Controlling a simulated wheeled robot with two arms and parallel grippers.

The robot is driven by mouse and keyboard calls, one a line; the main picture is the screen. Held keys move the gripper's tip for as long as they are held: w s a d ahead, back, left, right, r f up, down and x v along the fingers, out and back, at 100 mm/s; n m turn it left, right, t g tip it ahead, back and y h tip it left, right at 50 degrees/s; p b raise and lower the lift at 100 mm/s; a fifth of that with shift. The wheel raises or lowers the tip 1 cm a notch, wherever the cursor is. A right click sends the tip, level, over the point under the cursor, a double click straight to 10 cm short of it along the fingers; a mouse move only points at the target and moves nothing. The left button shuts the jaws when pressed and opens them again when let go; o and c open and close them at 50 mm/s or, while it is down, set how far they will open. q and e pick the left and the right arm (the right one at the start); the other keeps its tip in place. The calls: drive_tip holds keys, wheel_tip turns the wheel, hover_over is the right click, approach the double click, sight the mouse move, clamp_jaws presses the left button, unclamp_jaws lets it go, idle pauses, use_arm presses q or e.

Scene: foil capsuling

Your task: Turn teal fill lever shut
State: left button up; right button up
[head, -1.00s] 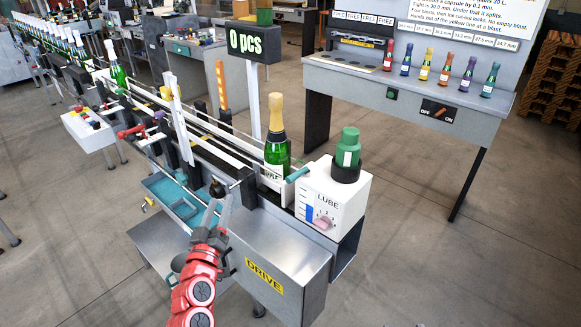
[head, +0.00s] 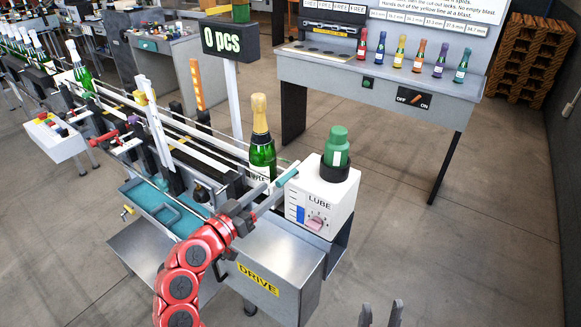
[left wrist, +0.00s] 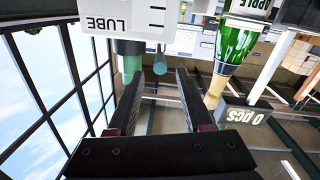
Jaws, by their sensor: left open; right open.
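My right gripper (head: 381,312) is open at the bottom edge, well away from the box.
A gold-topped green bottle (head: 262,138) stands on the line just behind the lever. A green bottle (head: 337,148) sits in a black collar on the LUBE box. The steel DRIVE housing (head: 275,255) lies below my left arm. Floor is clear to the right.

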sight(291, 171)
use_arm(q)
drive_tip(key=p+x, duration=0.2)
drive_tip(key=x, duration=0.7)
drive_tip(key=shift+w+d+p, duration=0.15)
drive_tip(key=shift+p, duration=0.25)
clamp_jaws()
drive_tip(key=shift+f, duration=0.1)
idle(0.8)
